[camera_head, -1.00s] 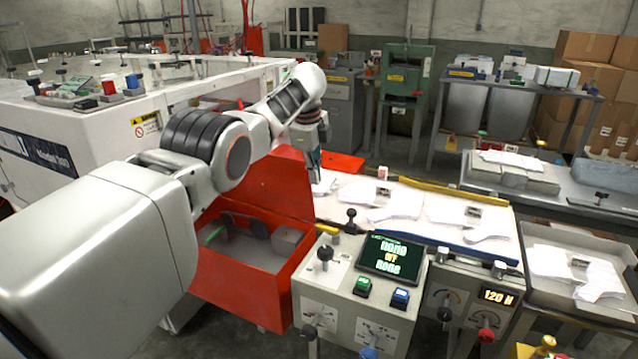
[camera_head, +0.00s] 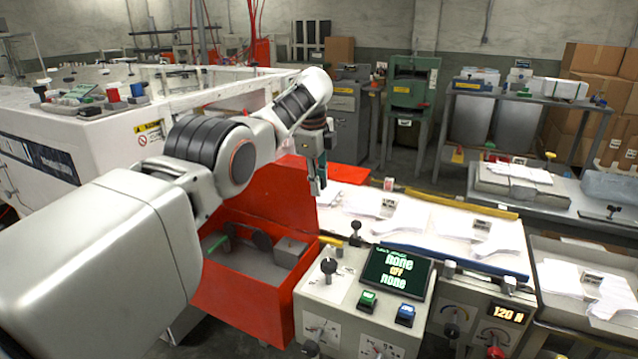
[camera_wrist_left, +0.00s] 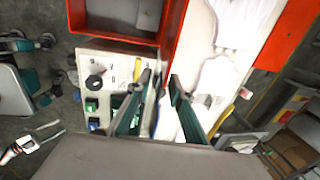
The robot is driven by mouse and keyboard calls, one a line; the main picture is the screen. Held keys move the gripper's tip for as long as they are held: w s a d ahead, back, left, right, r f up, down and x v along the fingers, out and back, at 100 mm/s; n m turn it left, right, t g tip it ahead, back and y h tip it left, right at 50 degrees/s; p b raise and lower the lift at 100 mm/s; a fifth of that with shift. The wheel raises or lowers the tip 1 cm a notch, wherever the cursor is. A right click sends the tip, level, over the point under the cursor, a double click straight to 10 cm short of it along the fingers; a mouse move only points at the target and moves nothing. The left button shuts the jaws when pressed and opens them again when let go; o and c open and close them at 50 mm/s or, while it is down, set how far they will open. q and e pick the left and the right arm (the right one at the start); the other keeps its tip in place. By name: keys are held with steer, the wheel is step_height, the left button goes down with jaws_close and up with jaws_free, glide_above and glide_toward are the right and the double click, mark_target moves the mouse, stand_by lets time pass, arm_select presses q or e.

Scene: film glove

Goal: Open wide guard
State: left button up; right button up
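No part is labelled as the wide guard, so I cannot tell which it is. A red box (camera_head: 245,305) stands left of the control panel, with its red panel (camera_head: 268,198) raised behind its open top. A flat red sheet (camera_head: 345,175) lies behind my left gripper (camera_head: 317,188). In the head view the gripper points down just right of the raised panel, over the near left end of the white work table. In the left wrist view the gripper's two fingers (camera_wrist_left: 162,88) are apart with nothing seen between them.
A control panel (camera_head: 340,312) with knobs, green and blue buttons and a screen (camera_head: 397,270) stands in front. A force readout (camera_head: 508,313) shows 120 N. White glove-shaped sheets (camera_head: 405,215) lie on the table. A yellow bar (camera_head: 450,203) runs along its back edge.

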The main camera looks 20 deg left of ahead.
arm_select(q)
steer(key=shift+f, duration=0.1)
step_height(320, 180, up, 8)
steer(key=s, duration=0.1)
steer(key=shift+s+f, duration=0.15)
steer(key=shift+f, duration=0.05)
steer(key=shift+f, duration=0.1)
stand_by(0.5)
